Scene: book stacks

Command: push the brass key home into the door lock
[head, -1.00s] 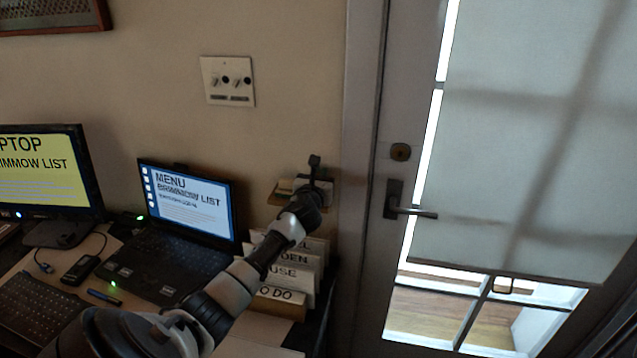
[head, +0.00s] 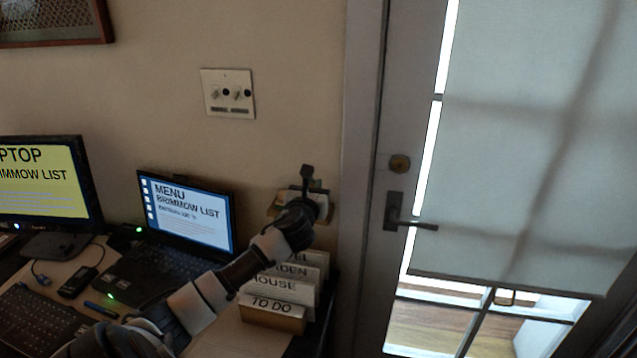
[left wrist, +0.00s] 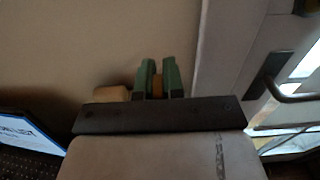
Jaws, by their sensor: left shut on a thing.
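The door lock (head: 399,163) is a round brass cylinder in the door's frame, above the lever handle. My left gripper (head: 307,181) is at the wall just left of the door frame, in front of a small wooden wall holder (head: 277,209) and well left of the lock. In the left wrist view its green fingers (left wrist: 158,80) are shut on a small brass-coloured piece (left wrist: 157,86), which I take for the brass key. Most of the key is hidden between the fingers, so its shape and tip do not show. My right gripper is not in view.
The dark lever handle (head: 408,222) sticks out below the lock. A switch plate (head: 228,93) is on the wall. Space before the door looks clear.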

